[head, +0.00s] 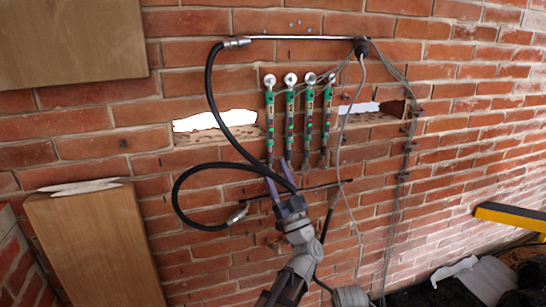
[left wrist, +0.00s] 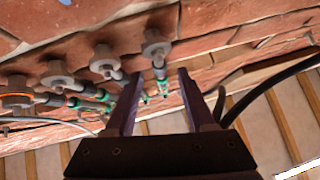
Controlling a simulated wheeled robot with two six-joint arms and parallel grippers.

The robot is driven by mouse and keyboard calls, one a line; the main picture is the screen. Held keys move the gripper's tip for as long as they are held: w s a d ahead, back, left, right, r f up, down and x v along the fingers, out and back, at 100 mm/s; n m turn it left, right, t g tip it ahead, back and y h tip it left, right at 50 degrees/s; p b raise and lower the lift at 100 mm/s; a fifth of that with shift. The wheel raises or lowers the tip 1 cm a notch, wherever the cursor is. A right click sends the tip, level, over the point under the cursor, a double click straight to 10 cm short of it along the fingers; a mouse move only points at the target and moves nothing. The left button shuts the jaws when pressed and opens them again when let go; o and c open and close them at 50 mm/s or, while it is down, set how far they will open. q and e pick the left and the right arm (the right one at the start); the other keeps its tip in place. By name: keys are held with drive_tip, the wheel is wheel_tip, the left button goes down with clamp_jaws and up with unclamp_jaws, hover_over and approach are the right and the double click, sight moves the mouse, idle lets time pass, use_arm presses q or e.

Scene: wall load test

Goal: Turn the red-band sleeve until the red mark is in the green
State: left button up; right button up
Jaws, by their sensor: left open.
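Several upright green gauge units hang in a row on the brick wall, among them the leftmost (head: 269,112) and the rightmost (head: 327,112). Small red and light marks show on them, but I cannot tell which carries the red band or read its red mark against the green. My left gripper (head: 279,172) is open at the lower end of the leftmost units. In the left wrist view its fingers (left wrist: 161,75) stand apart on either side of one unit with a grey round fitting (left wrist: 155,45) and green parts (left wrist: 160,74). I cannot tell whether they touch it. My right gripper is not in view.
A black hose (head: 210,90) loops left of the units, close to my left arm. Grey cables (head: 397,150) hang at the right. A metal bar (head: 300,37) runs above. A wooden panel (head: 90,250) stands at lower left; a yellow beam (head: 510,216) is at the right.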

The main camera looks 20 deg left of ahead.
sight(270, 157)
use_arm(q)
drive_tip(key=shift+p+x, duration=0.45)
drive_tip(key=shift+x, duration=0.7)
clamp_jaws()
